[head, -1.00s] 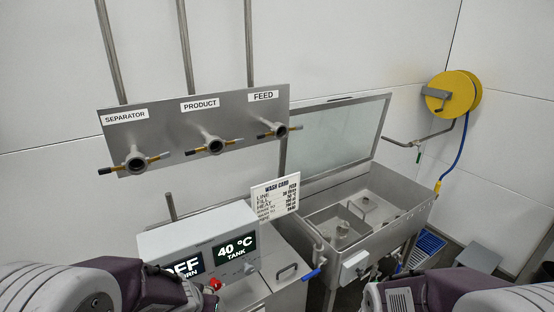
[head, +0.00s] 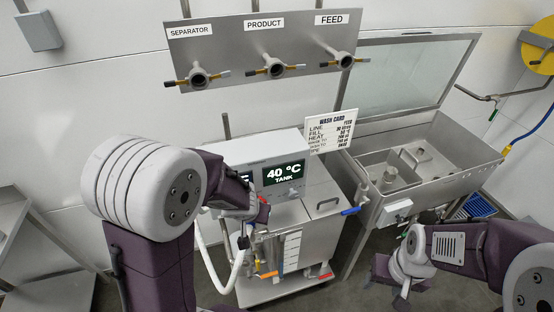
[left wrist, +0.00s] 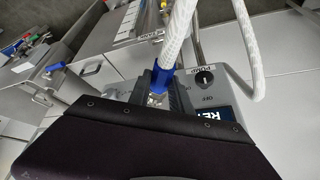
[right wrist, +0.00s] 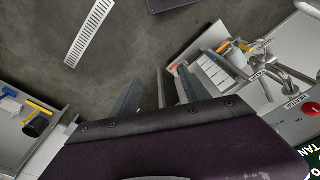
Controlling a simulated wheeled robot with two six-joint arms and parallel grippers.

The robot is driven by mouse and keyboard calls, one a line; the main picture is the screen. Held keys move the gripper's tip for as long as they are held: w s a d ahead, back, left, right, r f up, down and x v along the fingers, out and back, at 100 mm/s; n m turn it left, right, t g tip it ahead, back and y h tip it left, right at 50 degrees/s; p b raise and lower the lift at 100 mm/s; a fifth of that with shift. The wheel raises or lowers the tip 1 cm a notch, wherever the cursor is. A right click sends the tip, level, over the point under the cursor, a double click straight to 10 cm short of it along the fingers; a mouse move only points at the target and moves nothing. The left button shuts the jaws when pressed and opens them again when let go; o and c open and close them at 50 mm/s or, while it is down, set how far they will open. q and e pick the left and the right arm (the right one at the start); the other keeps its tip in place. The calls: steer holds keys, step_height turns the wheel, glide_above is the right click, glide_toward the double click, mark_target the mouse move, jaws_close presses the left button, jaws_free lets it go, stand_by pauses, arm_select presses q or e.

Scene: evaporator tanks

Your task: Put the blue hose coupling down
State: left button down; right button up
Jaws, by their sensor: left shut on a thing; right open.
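The blue hose coupling (left wrist: 165,66) shows in the left wrist view, on the end of a white braided hose (left wrist: 182,28). My left gripper (left wrist: 160,88) is shut on it, with a dark finger on each side. In the head view, my left gripper (head: 250,212) is in front of the tank unit, below its display; the coupling is not clear there. The white hose (head: 208,262) hangs in a loop under my left wrist. My right gripper (head: 400,288) is low at the right, in front of the wash basin. It is open and empty in the right wrist view (right wrist: 155,92).
The tank unit (head: 322,210) with a "40 °C" display stands in the middle. Above it is a wall panel (head: 225,45) with SEPARATOR, PRODUCT and FEED ports. An open-lidded steel basin (head: 455,150) is at the right, and a steel table (head: 20,215) at the left.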

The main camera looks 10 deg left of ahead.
steer(key=o, duration=1)
steer(key=s+a+r+m+g+y, duration=0.35)
steer(key=s+a+m+y, duration=0.35)
steer(key=a, duration=0.4)
steer(key=w+a+r+m+y, duration=0.5)
steer(key=a+m, duration=0.1)
steer(key=m, duration=0.1)
steer(key=w+d+m+t+y, duration=0.2)
steer(key=w+d+m+t, duration=0.4)
steer(key=w, duration=0.3)
arm_select(q)
steer(key=s+d+r+m+h, duration=0.1)
steer(key=s+d+r+m, duration=0.1)
steer(key=d, duration=0.3)
steer(key=s+d+r+m+h, duration=0.1)
steer(key=s+d+r+m, duration=0.1)
steer(key=d, duration=0.3)
steer(key=shift+d+r+m, duration=0.15)
steer(key=shift+m, duration=0.15)
arm_select(e)
steer(key=shift+m+g, duration=0.25)
steer(key=shift+m, duration=0.05)
steer(key=x, duration=1.4)
steer(key=shift+s+f, duration=0.15)
steer(key=shift+s, duration=0.1)
